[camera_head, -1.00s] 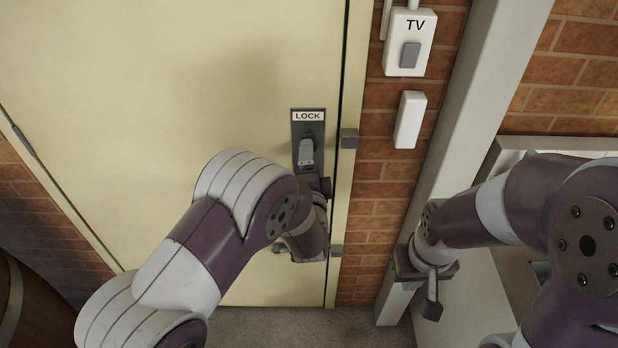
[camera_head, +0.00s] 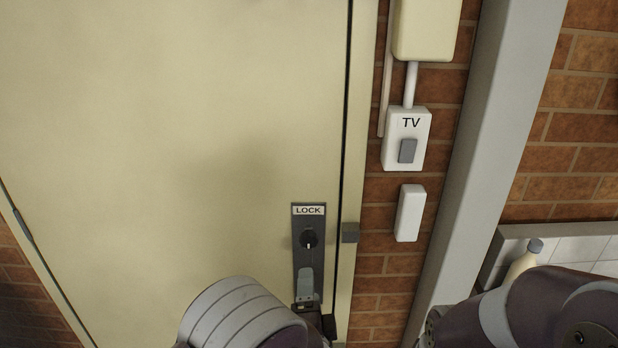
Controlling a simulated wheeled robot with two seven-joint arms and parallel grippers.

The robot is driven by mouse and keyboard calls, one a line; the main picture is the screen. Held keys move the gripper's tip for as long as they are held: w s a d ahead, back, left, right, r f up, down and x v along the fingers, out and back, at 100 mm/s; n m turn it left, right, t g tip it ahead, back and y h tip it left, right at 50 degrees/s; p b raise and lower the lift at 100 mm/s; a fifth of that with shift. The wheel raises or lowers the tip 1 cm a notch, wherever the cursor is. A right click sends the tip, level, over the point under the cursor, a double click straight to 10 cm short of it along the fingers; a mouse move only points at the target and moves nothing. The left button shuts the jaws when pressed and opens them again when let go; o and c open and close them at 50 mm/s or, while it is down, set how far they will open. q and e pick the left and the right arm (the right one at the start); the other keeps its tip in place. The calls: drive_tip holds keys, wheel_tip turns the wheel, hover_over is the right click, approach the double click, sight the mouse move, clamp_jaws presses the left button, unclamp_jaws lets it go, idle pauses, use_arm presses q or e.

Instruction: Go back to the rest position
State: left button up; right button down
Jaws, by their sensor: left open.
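My left gripper (camera_head: 306,288) is at the bottom centre, in front of the lower part of the dark lock plate (camera_head: 299,261) on the cream door (camera_head: 170,130). It is open, with a light grey finger just below the round dark lock knob (camera_head: 308,238), apart from it in the picture. Nothing shows held between its fingers, though the lower part of the gripper is partly hidden by my left arm. My right arm enters at the bottom right; its gripper is below the picture.
A white TV switch box (camera_head: 394,151) and a blank white box (camera_head: 410,213) are on the brick wall right of the door. A grey post (camera_head: 490,140) stands beside them. A cream bottle (camera_head: 522,262) with a grey cap is near my right arm.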

use_arm(q)
drive_tip(key=s+d+f+n+g+h, duration=0.25)
drive_tip(key=s+f+n+g, duration=0.4)
drive_tip(key=f+g, duration=0.45)
drive_tip(key=s+a+r+n+g, duration=0.2)
drive_tip(key=s+a+n, duration=0.1)
drive_tip(key=a, duration=0.4)
drive_tip(key=s+a+r+n+g+y, duration=0.1)
drive_tip(key=s+a+r+n, duration=0.1)
drive_tip(key=a, duration=0.5)
drive_tip(key=s+a+r+n+g+y, duration=0.1)
drive_tip(key=s+a+r+n+g, duration=0.1)
drive_tip(key=s+a+n, duration=0.2)
drive_tip(key=s+a, duration=0.1)
drive_tip(key=a, duration=0.2)
drive_tip(key=shift+g, duration=0.3)
drive_tip(key=shift+y, duration=0.25)
